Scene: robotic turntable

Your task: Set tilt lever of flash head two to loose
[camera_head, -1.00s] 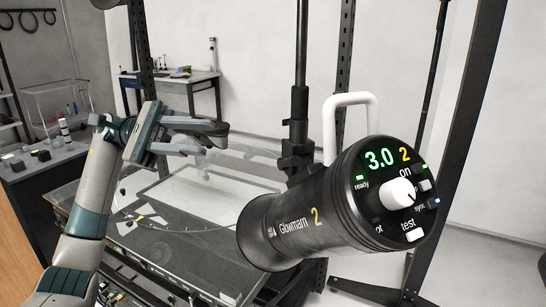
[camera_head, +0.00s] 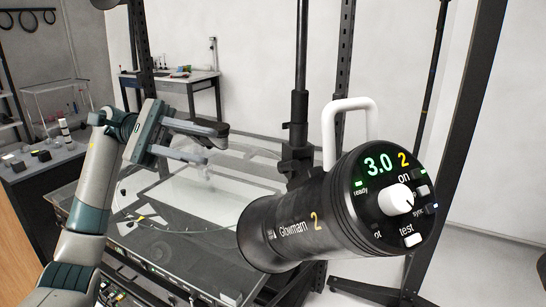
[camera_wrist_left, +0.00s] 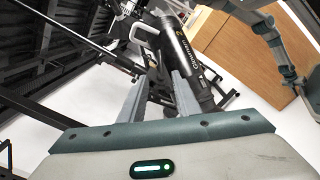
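Flash head two (camera_head: 300,225) is a black cylinder marked "Glowmam 2", with a lit panel reading 3.0 and 2, and a white handle (camera_head: 350,105) on top. It is mounted on a dark stand (camera_head: 299,100); the dark clamp (camera_head: 297,160) is partly hidden behind the head. I cannot make out the tilt lever or its setting. My left gripper (camera_head: 230,145) is open and empty, left of the clamp and apart from it. In the left wrist view, the flash head (camera_wrist_left: 192,60) lies beyond the open fingers (camera_wrist_left: 160,78). My right gripper is not visible.
A glass-topped turntable table (camera_head: 150,235) stands below my left gripper. A dark upright post (camera_head: 455,150) rises on the right. A workbench (camera_head: 170,82) stands at the back, and a bench with small items (camera_head: 45,165) at the left. The floor at far right is clear.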

